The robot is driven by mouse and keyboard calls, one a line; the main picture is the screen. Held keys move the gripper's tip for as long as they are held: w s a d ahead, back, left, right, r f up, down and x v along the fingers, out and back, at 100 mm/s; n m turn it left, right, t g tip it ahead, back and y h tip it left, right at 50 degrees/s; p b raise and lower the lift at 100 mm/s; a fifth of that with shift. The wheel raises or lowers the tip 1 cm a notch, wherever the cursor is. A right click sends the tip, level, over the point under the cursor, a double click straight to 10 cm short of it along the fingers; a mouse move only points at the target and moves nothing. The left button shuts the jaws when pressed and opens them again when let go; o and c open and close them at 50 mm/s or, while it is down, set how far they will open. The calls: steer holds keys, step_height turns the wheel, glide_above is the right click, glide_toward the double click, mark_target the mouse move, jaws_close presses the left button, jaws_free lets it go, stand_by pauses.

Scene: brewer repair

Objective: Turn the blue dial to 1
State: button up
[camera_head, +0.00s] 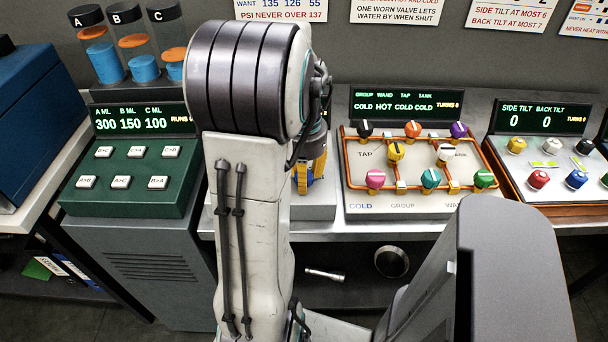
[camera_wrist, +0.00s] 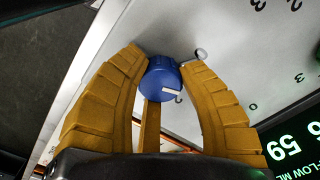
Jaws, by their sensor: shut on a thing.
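The blue dial (camera_wrist: 160,78) sits on a pale panel in the wrist view, with a white pointer mark on its lower right side. The mark points toward a small numeral (camera_wrist: 179,99) that I cannot read surely. Another mark (camera_wrist: 200,54), partly covered, lies at the upper right of the dial. My gripper (camera_wrist: 164,70) has its yellow fingers on both sides of the dial and is shut on it. In the head view my arm covers most of this panel, and only part of my yellow fingers (camera_head: 303,178) shows.
A green display (camera_wrist: 296,145) lies at the lower right in the wrist view. In the head view a green button box (camera_head: 128,195) stands to the left. A board with coloured knobs and orange pipes (camera_head: 418,187) stands to the right, with a tilt panel (camera_head: 545,162) beyond it.

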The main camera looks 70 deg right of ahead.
steer(key=o, duration=1.2)
step_height(320, 180, up, 12)
stand_by(0.8)
